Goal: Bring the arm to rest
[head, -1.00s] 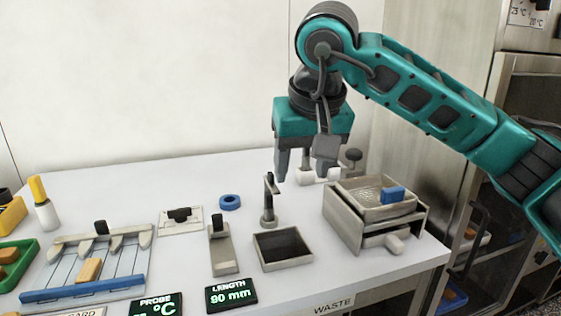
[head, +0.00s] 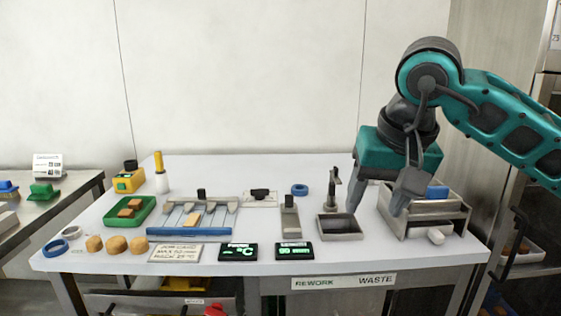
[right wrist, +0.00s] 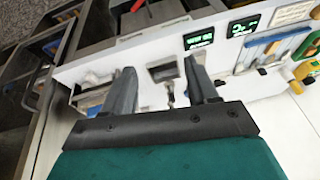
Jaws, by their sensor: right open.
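A blue block (head: 437,192) shows just behind the gripper, on the metal box. My left gripper is in neither view.
A dark square bin (head: 340,227) and a small post (head: 333,188) stand left of the gripper. The wall behind is bare.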

